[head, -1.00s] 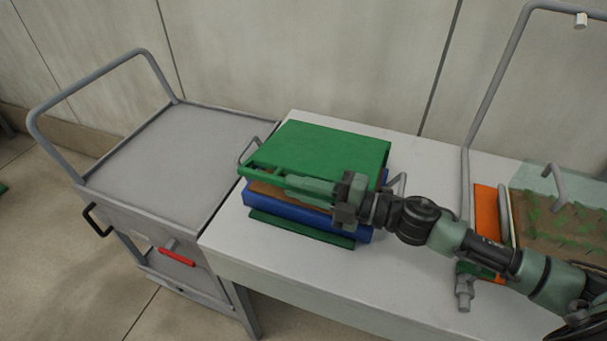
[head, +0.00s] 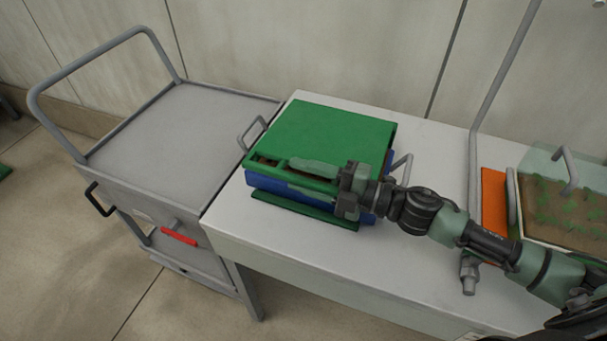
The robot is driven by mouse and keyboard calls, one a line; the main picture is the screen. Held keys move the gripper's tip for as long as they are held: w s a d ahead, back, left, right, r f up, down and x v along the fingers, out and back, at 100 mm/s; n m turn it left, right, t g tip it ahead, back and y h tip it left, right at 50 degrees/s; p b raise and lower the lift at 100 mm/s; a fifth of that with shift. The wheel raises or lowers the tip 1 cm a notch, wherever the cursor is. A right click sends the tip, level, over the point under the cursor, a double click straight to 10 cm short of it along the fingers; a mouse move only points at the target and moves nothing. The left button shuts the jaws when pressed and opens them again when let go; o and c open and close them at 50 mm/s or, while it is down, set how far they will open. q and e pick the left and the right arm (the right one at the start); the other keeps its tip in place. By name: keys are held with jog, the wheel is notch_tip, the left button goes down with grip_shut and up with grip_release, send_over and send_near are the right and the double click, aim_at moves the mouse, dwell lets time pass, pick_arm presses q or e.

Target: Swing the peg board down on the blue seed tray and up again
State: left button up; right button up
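The green peg board (head: 335,138) lies low over the blue seed tray (head: 264,186), close to flat. Brown soil shows at the tray's left front, through gaps by the board's front bar. Pegs under the board are hidden. My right gripper (head: 318,171) reaches in from the right, with its fingers along the board's front bar. The fingers seem closed around that bar, though the bar between them is partly hidden. The tray sits on the white bench top. My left gripper is out of view.
A green strip (head: 303,210) lies along the tray's front. Wire handles (head: 251,133) stand at the tray's sides. A grey cart (head: 178,135) with a red handle stands left. A planted tray (head: 568,212) under a clear cover, an orange panel (head: 494,200) and a grey post are at right.

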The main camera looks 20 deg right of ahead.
jog(key=shift+r, duration=0.15)
notch_tip(320, 180, up, 20)
jog(key=p, duration=0.5)
jog(key=shift+f, duration=0.2)
